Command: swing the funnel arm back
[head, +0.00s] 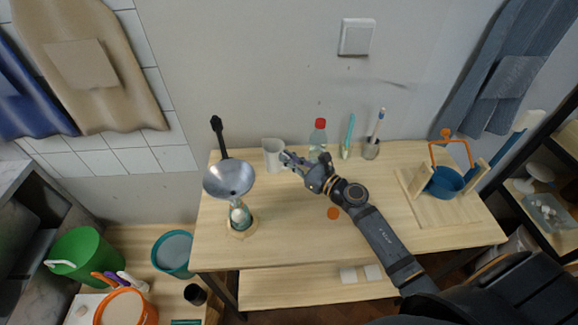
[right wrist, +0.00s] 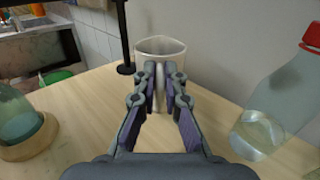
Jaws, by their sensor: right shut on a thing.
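A grey metal funnel (head: 229,178) sits on a black arm (head: 219,138) at the table's left end. A small bottle (head: 240,216) stands in a round wooden base (head: 243,231) just below the funnel in the head view; I cannot tell whether the spout is directly over it. My right gripper (head: 285,158) is shut on a white jug (head: 273,151), which stands upright on the table to the right of the funnel. In the right wrist view the fingertips (right wrist: 160,70) close on the jug's near side (right wrist: 147,45). My left gripper is not in view.
A clear bottle with a red cap (head: 319,135) stands close right of the gripper. Behind are a teal tool (head: 349,136) and a small cup (head: 371,150) with a brush. An orange disc (head: 333,213) lies mid-table; the front is mostly clear.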

